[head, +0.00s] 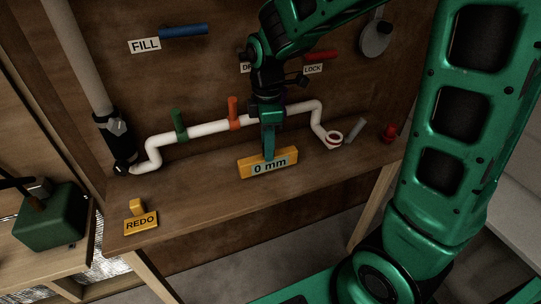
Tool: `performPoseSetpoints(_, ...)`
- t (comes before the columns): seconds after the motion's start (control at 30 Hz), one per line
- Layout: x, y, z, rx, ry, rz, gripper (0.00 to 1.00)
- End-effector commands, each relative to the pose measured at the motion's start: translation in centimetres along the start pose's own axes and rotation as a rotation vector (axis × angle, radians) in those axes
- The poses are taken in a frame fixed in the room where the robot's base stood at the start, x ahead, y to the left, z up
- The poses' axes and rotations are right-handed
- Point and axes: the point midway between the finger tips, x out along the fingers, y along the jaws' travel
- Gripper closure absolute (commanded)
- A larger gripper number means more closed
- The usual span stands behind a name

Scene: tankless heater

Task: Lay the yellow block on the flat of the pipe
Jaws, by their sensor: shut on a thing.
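I cannot tell whether the block touches the bench top. The pipe runs along the back board with bends at both ends and a straight stretch between. Part of that stretch is hidden behind my gripper.
A green handle (179,125) and an orange handle (233,112) stand up from the pipe. A "REDO" sign with a small yellow button (138,206) sits front left. A red-rimmed pipe end (334,139), a grey cylinder (355,130) and a red item (389,132) are right. Bench top (205,190) is clear between.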

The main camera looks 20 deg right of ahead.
Motion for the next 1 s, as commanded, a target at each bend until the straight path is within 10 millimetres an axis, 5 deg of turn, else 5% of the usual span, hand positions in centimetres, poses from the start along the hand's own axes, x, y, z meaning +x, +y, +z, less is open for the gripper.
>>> performPoseSetpoints(0.53,4.4,0.8,1.3,0.000,-0.001,-0.001,1.00)
performPoseSetpoints(0.97,4.9,0.9,1.4,0.002,0.000,0.001,1.00)
performPoseSetpoints(1.0,4.9,0.9,1.4,0.002,0.000,0.001,0.69)
